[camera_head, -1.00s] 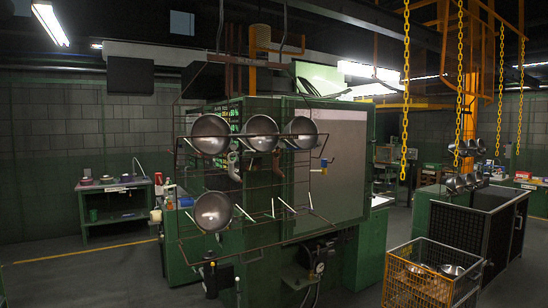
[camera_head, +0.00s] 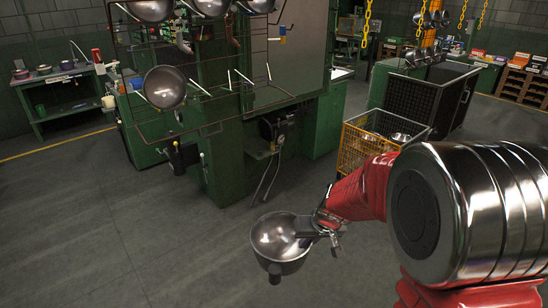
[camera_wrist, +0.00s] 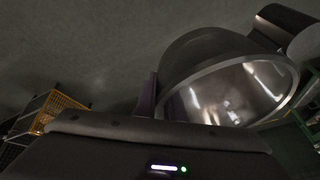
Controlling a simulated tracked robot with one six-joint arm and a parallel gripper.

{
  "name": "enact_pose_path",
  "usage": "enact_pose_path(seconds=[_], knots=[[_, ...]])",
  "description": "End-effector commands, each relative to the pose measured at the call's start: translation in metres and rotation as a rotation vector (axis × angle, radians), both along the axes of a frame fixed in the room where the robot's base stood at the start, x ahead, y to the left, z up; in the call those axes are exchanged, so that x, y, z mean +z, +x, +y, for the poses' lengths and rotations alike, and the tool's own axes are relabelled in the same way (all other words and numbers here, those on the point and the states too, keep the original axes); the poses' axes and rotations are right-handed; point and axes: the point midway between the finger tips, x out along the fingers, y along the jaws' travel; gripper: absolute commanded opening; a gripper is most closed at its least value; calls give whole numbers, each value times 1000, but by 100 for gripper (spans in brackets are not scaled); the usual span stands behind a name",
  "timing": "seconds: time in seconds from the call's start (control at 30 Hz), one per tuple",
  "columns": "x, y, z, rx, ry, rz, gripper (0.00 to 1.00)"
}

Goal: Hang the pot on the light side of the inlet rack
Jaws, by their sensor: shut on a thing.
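My gripper (camera_head: 318,234) is shut on the rim of a shiny metal pot (camera_head: 280,240), low in the middle of the head view. The pot is held in the air over the floor, its open mouth facing up and tilted. In the wrist view, the pot (camera_wrist: 235,95) fills the upper right and a dark finger (camera_wrist: 148,95) meets its rim. The wire rack (camera_head: 225,97) stands at upper left, apart from the pot. Several pots hang along its top, cut by the picture's edge, and one pot (camera_head: 165,87) hangs lower left. Pale pegs (camera_head: 243,78) to its right look empty.
A green machine (camera_head: 230,160) stands behind the rack, with a pale panel behind the rack's right part. An orange wire crate (camera_head: 352,150) holding pots is right of centre. A dark bin (camera_head: 410,100) stands beyond. Floor at lower left is clear.

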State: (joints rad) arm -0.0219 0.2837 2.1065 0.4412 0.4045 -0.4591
Motion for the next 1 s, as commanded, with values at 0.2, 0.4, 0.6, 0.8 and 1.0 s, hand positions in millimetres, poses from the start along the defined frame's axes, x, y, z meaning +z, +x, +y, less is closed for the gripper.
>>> enact_pose_path(seconds=[0.2,0.4,0.6,0.8,1.0], knots=[[-53,-8,-18,-23,1,5,0],[-83,-17,-35,-47,1,4,0],[-103,-26,-47,-67,1,3,0],[-113,-31,-54,-74,1,1,0],[-116,-33,-56,-75,1,0,0]])
